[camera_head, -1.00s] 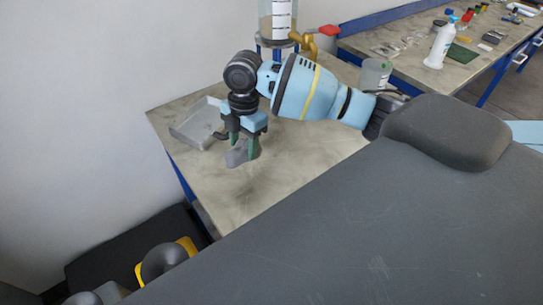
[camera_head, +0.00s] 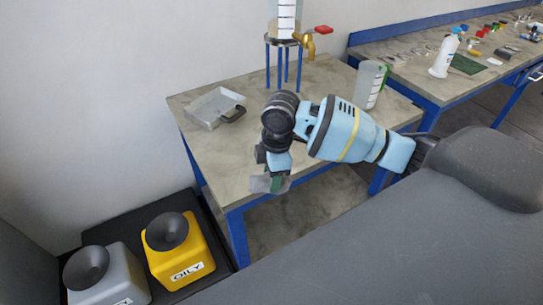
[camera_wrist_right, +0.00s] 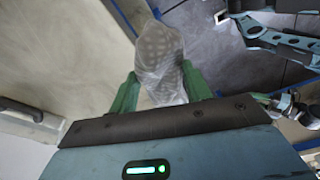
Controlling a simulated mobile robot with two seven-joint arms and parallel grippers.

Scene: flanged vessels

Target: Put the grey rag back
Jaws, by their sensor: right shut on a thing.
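The grey rag (camera_head: 262,184) is held between the green fingers of my right gripper (camera_head: 276,183), off the front edge of the near table (camera_head: 200,135). In the right wrist view the rag (camera_wrist_right: 158,62) is crumpled, pale and finely patterned, and it sticks out past the fingertips (camera_wrist_right: 160,88). The gripper is shut on it. My left gripper is not in view.
A yellow bin marked OILY (camera_head: 181,262) and a grey bin (camera_head: 108,279), both with dark round tops, stand low at left. The table holds a metal tray (camera_head: 212,107), a clear jug (camera_head: 369,85) and a tapped vessel (camera_head: 285,20). A second bench (camera_head: 420,85) stands at right.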

